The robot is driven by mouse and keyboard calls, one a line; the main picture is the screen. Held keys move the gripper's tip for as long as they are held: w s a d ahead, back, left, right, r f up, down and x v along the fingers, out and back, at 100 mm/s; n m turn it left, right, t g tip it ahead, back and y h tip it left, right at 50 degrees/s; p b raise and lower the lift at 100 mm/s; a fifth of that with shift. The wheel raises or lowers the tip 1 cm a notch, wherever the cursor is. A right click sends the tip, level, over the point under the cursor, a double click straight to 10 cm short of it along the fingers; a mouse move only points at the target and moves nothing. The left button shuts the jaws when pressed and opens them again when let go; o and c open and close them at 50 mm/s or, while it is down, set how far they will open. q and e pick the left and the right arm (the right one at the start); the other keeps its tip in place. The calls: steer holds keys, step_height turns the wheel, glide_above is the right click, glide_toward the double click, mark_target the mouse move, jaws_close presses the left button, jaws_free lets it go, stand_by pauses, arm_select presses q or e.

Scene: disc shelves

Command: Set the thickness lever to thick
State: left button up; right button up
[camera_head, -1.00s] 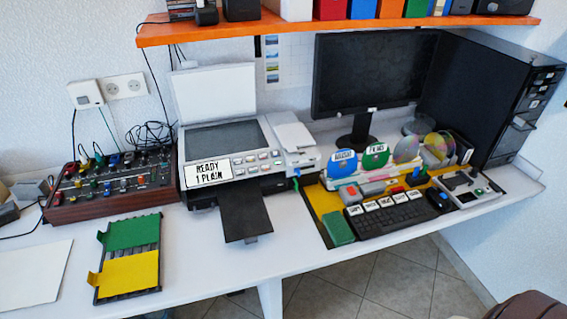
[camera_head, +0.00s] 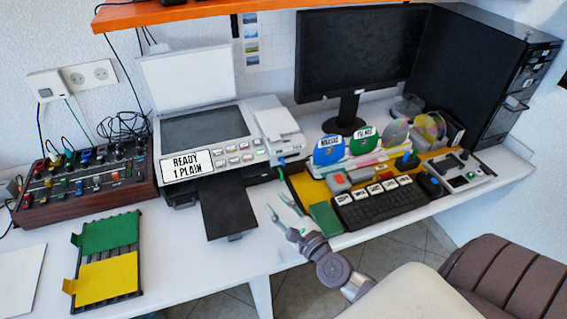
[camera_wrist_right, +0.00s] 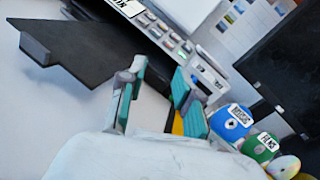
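The printer (camera_head: 205,132) stands on the desk with its lid up, and its display (camera_head: 187,166) reads "READY 1 PLAIN". A small blue lever-like part (camera_head: 281,162) sits at its right front side; its setting is too small to read. My right gripper (camera_head: 279,205) is open and empty, in front of and below that part and apart from it. My left gripper is not in view.
The black output tray (camera_head: 229,207) juts out left of my right gripper. A green block (camera_head: 325,217) and a keyboard (camera_head: 372,207) lie on its right. The mixer (camera_head: 85,183) and the green-yellow rack (camera_head: 107,234) are far left. A chair (camera_head: 495,275) is at lower right.

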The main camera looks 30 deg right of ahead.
mark_target(284, 163)
steer(key=d+m+h, duration=0.1)
steer(key=d+m, duration=0.1)
steer(key=d+f+m+h, duration=0.1)
steer(key=d+m+h, duration=0.1)
steer(key=d, duration=0.1)
steer(key=d+m+h, duration=0.1)
steer(key=d+m, duration=0.1)
steer(key=m, duration=0.1)
steer(key=shift+w+d+f+h, duration=0.15)
steer(key=shift+f+h, duration=0.1)
steer(key=shift+h, duration=0.05)
steer(key=shift+w+d+g, duration=0.1)
steer(key=shift+w+g, duration=0.2)
steer(key=p+x, duration=0.1)
steer(key=x, duration=1.2)
steer(key=shift+r, duration=0.1)
jaws_close()
steer(key=shift+d, duration=0.15)
